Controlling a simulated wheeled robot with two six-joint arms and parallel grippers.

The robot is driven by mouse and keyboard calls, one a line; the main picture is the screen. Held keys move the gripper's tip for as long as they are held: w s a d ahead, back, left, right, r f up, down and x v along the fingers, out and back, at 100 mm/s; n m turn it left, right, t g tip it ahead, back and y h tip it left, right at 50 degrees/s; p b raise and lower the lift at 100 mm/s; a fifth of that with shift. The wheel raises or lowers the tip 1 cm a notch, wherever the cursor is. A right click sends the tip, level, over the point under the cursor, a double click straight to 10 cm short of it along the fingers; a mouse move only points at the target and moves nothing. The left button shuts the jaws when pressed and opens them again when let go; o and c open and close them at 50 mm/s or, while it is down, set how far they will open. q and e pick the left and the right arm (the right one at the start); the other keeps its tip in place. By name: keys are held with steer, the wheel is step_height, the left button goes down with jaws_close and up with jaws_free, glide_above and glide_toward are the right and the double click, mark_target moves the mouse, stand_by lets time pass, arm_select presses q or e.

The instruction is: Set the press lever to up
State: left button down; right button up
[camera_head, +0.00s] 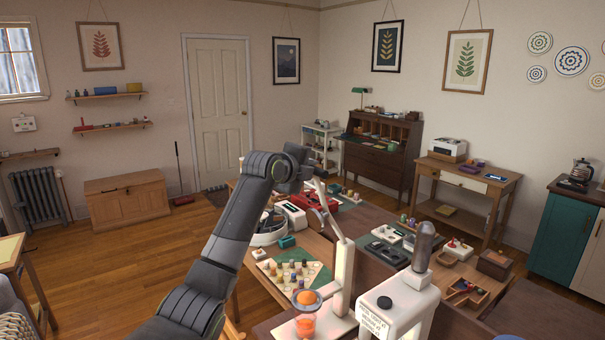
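The press is a white upright column (343,280) at the front of the table. An orange fruit half (306,297) sits in its cup, above a glass with orange contents (304,326). Its thin pale lever (332,215) slants up and left from the column top. My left arm comes in from the lower left, bends high, and its wrist end (297,160) is close to the lever's upper end. The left fingers are too small and overlapped to read, and I cannot tell whether they touch the lever.
A green-edged board with small pieces (290,272) lies behind the press. A red device (316,201) and several boxes crowd the table. Floor at left is clear.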

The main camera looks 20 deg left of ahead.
arm_select(q)
steer(key=shift+d+f, duration=0.2)
steer(key=shift+d, duration=0.3)
steer(key=c, duration=1.7)
jaws_free()
steer(key=o, duration=0.4)
steer(key=shift+d, duration=0.1)
